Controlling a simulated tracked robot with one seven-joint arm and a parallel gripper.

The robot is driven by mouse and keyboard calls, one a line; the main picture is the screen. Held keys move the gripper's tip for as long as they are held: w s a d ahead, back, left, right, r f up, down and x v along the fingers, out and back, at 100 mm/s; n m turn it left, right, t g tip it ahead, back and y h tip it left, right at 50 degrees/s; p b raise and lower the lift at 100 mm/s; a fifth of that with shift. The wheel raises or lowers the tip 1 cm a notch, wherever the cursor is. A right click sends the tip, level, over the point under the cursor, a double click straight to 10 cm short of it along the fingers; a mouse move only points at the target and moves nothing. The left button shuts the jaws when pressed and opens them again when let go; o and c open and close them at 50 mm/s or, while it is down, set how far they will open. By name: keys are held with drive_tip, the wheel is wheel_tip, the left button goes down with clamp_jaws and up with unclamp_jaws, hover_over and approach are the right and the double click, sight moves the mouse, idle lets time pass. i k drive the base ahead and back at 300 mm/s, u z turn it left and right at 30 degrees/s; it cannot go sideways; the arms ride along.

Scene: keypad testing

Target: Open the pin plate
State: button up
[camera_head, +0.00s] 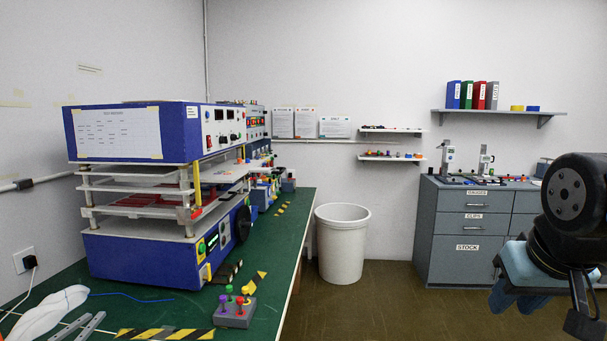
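A blue and white test machine (150,255) stands on the green bench at the left. Several flat plates (150,190) are stacked with gaps between its lower body and upper box. I cannot tell for sure which is the pin plate. A yellow upright and a red part (196,190) show at the stack's right front corner. My arm shows at the right edge, far from the machine, and a dark end part, perhaps my gripper (583,318), hangs at the lower right. Its fingers are not clear, and nothing touches the machine.
The green bench (160,310) carries a grey button box (234,314), striped tape, a white cloth (48,312) and metal bars. A second machine stands behind. A white bin (342,245) stands beyond the bench. Grey drawers (470,222) line the back right. The brown floor between is clear.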

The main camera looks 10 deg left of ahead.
sight(230, 172)
drive_tip(key=z, duration=0.15)
drive_tip(key=i, duration=1.7)
drive_tip(key=u, duration=0.85)
drive_tip(key=k, duration=0.9)
drive_tip(key=u, duration=0.15)
drive_tip(key=i, duration=0.9)
drive_tip(key=z, duration=0.1)
